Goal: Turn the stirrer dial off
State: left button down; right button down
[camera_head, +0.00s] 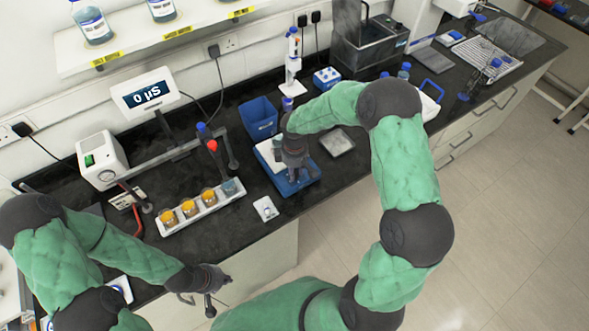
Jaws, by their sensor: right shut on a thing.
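A low blue device with a white top plate, which looks like the stirrer (308,181), sits near the bench's front edge, right of centre. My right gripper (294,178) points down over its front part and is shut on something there. This fits the stirrer dial, but the fingers hide the dial, and its setting cannot be read. My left gripper (207,302) hangs in front of the bench at the lower left, apart from the stirrer. Its fingers look spread and empty.
A white rack (206,208) with amber-filled beakers stands left of the stirrer. A blue bin (258,117) stands behind it, and a flat grey plate (337,142) lies to its right. A small white card (265,209) lies on bare black bench. A display (146,93) stands behind.

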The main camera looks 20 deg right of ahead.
aim_at(295, 172)
jog(key=n+p, duration=0.1)
jog(key=n, duration=0.4)
jog(key=shift+n+p, duration=0.3)
jog(key=shift+p, duration=0.05)
jog(key=n+p, duration=0.1)
jog(key=n, duration=0.3)
jog(key=shift+n+p, duration=0.4)
jog(key=c, duration=1.2)
grip_release()
notch_tip(295, 172, up, 12)
jog(key=shift+f, duration=0.1)
